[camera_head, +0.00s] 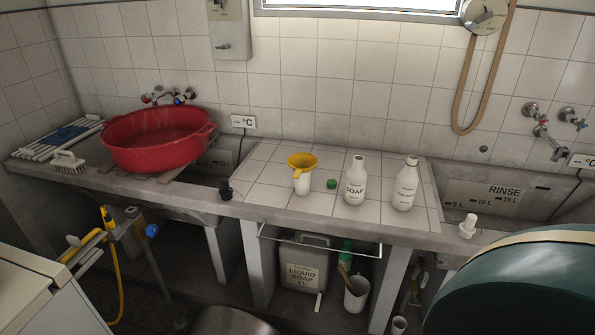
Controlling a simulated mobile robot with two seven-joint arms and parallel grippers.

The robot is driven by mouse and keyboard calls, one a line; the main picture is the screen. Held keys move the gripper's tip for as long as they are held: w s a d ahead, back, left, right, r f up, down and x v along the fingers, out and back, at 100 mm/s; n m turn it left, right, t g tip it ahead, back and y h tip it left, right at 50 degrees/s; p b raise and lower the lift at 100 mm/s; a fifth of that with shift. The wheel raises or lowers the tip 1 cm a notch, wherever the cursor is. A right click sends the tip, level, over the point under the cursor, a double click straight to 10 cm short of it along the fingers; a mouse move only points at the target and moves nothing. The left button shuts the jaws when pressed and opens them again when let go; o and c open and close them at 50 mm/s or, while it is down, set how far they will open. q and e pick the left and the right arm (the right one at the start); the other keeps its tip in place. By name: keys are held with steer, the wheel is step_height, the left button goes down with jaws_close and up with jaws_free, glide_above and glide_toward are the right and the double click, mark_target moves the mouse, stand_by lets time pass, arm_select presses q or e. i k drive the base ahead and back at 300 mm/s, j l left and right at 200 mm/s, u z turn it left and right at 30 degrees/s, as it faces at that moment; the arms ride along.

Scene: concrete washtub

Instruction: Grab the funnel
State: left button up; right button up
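The yellow funnel (301,162) is upright in the mouth of a small white container (302,186) on the tiled middle counter (270,180). Its wide rim faces up and its spout is hidden inside the container. Neither of my grippers shows in the head view, so I cannot see whether they are open or shut.
Right of the funnel are a green cap (331,184), an open soap bottle (355,183) and a second white bottle (405,187). A red basin (158,140) sits at left. A large green rounded object (520,290) fills the lower right. Counter left of the funnel is clear.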

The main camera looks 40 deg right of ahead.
mark_target(301, 162)
steer(key=j+z, duration=0.1)
steer(key=z, duration=0.35)
steer(key=j+z, duration=0.15)
steer(key=z, duration=0.25)
steer(key=j+z, duration=0.15)
steer(key=z, duration=0.3)
steer(key=i, duration=0.05)
